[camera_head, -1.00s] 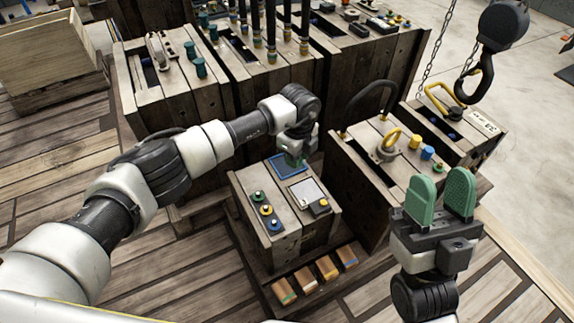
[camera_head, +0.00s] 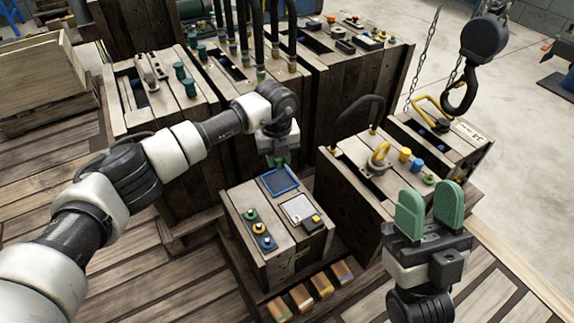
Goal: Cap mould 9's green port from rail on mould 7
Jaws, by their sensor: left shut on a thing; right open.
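A low wooden mould (camera_head: 290,250) stands in the middle, with a green port (camera_head: 250,214), a yellow port (camera_head: 259,228) and a blue port (camera_head: 269,243) in a row on its top. The mould behind it to the right (camera_head: 350,190) carries a row with a yellow cap (camera_head: 405,154), a blue cap (camera_head: 417,166) and a small green piece (camera_head: 429,179). I cannot read which is mould 7 or 9. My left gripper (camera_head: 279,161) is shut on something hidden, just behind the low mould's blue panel. My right gripper (camera_head: 428,208) is open and empty, in front of the rear-right mould.
A crane hook (camera_head: 463,90) hangs at the right. Dark hoses (camera_head: 257,35) rise from the moulds at the back. Several coloured blocks (camera_head: 300,296) lie at the low mould's foot. A black hose (camera_head: 362,112) arches over the rear-right mould.

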